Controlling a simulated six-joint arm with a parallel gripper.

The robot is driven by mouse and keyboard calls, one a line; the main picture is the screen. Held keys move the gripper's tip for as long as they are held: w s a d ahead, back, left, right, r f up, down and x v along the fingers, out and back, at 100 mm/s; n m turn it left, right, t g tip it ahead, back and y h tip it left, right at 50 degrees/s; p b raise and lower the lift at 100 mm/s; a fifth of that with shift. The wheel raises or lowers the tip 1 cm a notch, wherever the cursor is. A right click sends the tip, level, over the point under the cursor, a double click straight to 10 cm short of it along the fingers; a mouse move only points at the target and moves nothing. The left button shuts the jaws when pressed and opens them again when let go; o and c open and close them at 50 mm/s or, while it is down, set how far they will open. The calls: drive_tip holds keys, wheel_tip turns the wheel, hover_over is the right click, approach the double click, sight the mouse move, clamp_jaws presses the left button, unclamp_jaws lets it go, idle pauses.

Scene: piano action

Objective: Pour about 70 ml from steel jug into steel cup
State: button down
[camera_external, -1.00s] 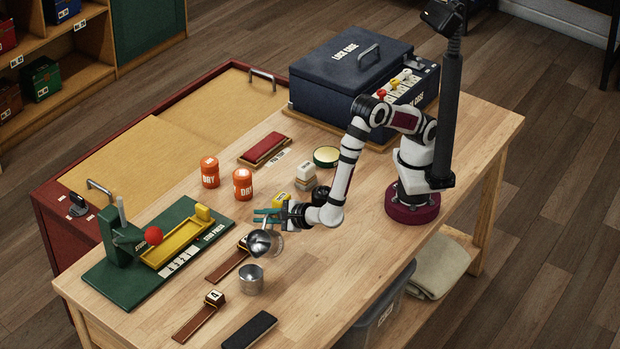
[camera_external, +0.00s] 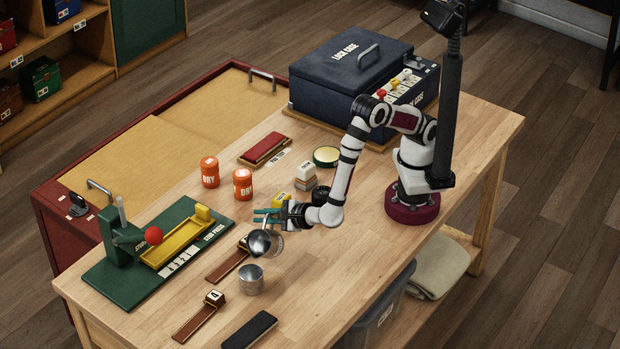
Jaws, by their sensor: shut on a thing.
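The steel jug (camera_external: 260,243) is held by my gripper (camera_external: 268,217) above the table. The jug is tilted, with its open mouth toward the camera and down toward the cup. The steel cup (camera_external: 251,280) stands upright on the table just below and in front of the jug. The jug appears apart from the cup. My gripper's teal fingers are shut on the jug. I cannot make out a stream or the liquid level in either vessel.
Wooden key pieces (camera_external: 198,318) lie near the cup, one partly behind the jug. A black block (camera_external: 249,330) lies in front. The green stud press (camera_external: 160,250) stands left. Two orange DRY jars (camera_external: 242,184) stand behind. Table right of the cup is clear.

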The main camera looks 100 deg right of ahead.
drive_tip(key=shift+s+d+f+m+t+y+b, duration=0.45)
drive_tip(key=shift+d+f+m+y+b, duration=0.25)
drive_tip(key=shift+d+m+b, duration=0.25)
drive_tip(key=shift+s+d+f+m+t+y+b, duration=0.35)
drive_tip(key=shift+s+d+f+m+y+b, duration=0.3)
drive_tip(key=shift+m, duration=0.4)
drive_tip(key=shift+s+d+f+m+t+y+b, duration=0.35)
drive_tip(key=shift+d+f+m+y+b, duration=0.25)
drive_tip(key=shift+d+m+y+b, duration=0.3)
drive_tip(key=shift+h, duration=0.25)
